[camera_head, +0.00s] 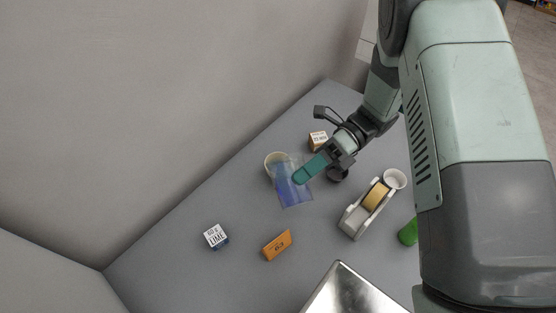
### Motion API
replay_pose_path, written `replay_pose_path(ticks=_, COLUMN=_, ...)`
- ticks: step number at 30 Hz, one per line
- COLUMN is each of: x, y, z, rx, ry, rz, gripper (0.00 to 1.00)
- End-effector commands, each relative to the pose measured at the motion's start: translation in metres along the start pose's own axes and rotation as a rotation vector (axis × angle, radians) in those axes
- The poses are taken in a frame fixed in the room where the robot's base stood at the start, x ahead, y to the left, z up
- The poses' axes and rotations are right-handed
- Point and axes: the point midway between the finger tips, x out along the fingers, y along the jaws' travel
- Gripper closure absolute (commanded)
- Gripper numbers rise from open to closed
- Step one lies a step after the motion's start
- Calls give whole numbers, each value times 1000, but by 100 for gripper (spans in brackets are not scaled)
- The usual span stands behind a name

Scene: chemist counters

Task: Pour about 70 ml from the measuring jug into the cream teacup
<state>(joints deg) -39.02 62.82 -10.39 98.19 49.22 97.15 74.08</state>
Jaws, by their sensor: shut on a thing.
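The measuring jug (293,190) is a clear vessel with blue in it, near the middle of the counter. My gripper (301,175) reaches in from the upper right, with its teal finger against the jug, and is shut on it. A round cream rim (270,157), which looks like the cream teacup, shows just behind the jug at its upper left. The jug overlaps it in view and hides most of it. I cannot tell whether they touch, how far the jug is tilted, or whether any liquid is flowing.
A tape dispenser (362,210) and a white round dish (395,179) stand to the right. A tan box (318,140) is behind my gripper. The counter's left is clear.

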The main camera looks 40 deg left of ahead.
Motion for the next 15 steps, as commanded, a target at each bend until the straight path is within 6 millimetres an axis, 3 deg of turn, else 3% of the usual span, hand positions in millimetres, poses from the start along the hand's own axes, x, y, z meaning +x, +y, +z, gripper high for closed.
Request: replay_pose_path(ticks=15, x=-2, y=2, z=4, rx=24, ry=1, rz=12, gripper=100)
